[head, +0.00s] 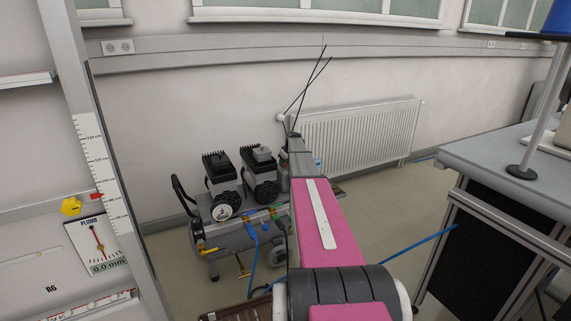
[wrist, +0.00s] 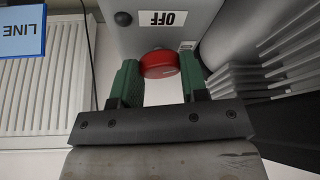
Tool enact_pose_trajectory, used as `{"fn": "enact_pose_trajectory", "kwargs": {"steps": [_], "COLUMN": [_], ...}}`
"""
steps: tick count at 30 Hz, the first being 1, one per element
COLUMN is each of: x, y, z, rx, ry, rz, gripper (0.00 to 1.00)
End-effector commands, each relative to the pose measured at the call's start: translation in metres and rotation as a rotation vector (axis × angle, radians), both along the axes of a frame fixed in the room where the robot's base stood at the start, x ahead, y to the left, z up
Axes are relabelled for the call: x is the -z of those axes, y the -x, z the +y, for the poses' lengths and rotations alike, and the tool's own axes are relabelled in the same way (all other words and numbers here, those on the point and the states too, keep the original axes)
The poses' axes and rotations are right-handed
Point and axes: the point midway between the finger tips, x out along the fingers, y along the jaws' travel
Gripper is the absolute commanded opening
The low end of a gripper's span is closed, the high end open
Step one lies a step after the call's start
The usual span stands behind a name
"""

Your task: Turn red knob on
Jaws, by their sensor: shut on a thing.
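In the wrist view, the red knob (wrist: 158,62) is a round knob on a grey box face (wrist: 207,20). An upside-down OFF label (wrist: 162,18) sits above it in the picture. My gripper (wrist: 160,73) has its two green fingers on either side of the knob and is shut on it. The knob's turn angle cannot be read from its plain surface. In the head view, my pink and grey arm reaches to the compressor and hides the knob and the fingertips.
The compressor (head: 236,238) has dark ribbed pump heads and a gauge, with blue hoses beside it. A white radiator (head: 358,140) stands behind. A blue LINE sign (wrist: 20,32) shows in the wrist view.

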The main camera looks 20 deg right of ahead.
Motion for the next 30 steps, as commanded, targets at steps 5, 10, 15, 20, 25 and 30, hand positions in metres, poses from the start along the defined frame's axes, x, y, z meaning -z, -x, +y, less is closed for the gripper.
{"fn": "enact_pose_trajectory", "kwargs": {"steps": [5, 10, 15, 20, 25, 30], "x": [-0.0005, -0.0005, -0.0005, -0.0004, -0.0003, -0.0003], "y": [0.0015, 0.0014, 0.0012, 0.0011, 0.001, 0.0009], "z": [0.0016, 0.002, 0.0023, 0.0028, 0.0029, 0.0031], "rx": [0.16, 0.298, 0.406, 0.476, 0.518, 0.533], "ry": [0.003, 0.002, 0.002, 0.001, 0.002, 0.001], "rz": [0.0, 0.0, 0.001, 0.002, 0.001, 0.002], "gripper": [0.17, 0.17, 0.17, 0.17, 0.17, 0.17]}}
